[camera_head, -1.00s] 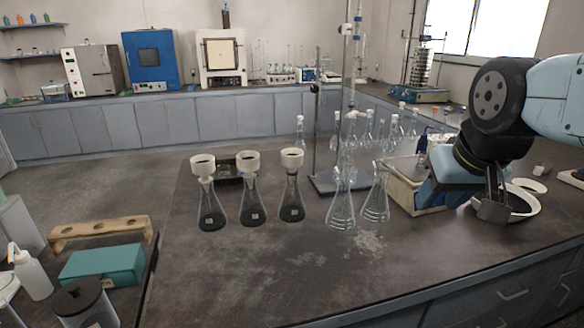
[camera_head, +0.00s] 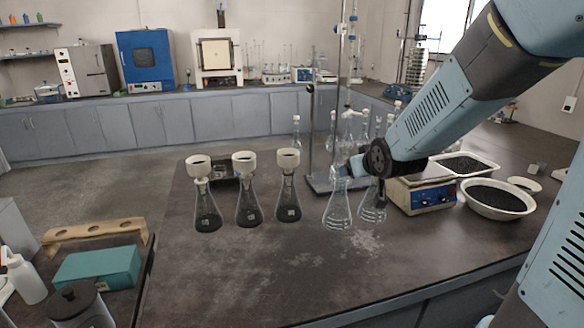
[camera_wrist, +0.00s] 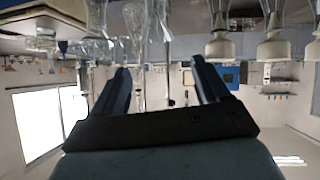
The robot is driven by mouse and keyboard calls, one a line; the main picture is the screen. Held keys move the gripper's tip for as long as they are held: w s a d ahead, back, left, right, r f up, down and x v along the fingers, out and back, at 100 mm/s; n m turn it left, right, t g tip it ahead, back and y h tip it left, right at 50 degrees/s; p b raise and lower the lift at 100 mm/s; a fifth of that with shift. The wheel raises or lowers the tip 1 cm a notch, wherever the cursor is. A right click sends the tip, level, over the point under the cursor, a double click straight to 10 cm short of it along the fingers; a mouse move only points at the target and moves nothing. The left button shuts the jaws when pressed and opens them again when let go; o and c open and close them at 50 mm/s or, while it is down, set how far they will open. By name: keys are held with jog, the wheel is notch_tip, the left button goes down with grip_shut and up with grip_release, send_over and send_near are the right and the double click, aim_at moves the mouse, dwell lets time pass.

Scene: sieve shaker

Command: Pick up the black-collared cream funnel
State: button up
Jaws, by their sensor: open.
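Three cream funnels stand in a row on dark-bottomed conical flasks: left (camera_head: 198,166), middle (camera_head: 244,162) and right (camera_head: 288,159). Their collars are too small to tell which is black. They also show upside down at the right of the wrist view, the nearest to my fingers being one cream funnel (camera_wrist: 220,48). My gripper (camera_wrist: 163,78) is open, with nothing seen between its fingers. In the head view it is partly hidden by my wrist, by the clear flasks to the right of the funnels.
Two clear conical flasks (camera_head: 338,210) stand right of the funnels, close to my arm. A stand with a rod (camera_head: 311,130) and more glassware are behind. A balance (camera_head: 425,196) and a bowl of dark grains (camera_head: 496,200) are right. The counter's front is clear.

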jog(key=w+a+f+n+t+y, duration=0.1)
jog(key=w+a+f+t+y, duration=0.1)
jog(key=w+a+f, duration=0.35)
jog(key=n+t+y, duration=0.1)
jog(key=t+y, duration=0.1)
jog(key=y, duration=0.3)
send_near(292, 178)
jog(key=shift+t, duration=0.3)
jog(key=x, duration=1)
jog(key=shift+w+a+f, duration=0.2)
jog(key=shift+a+f, duration=0.1)
jog(key=shift+f, duration=0.05)
jog(key=c, duration=1.2)
jog(key=shift+o, duration=0.2)
jog(key=shift+r, duration=0.1)
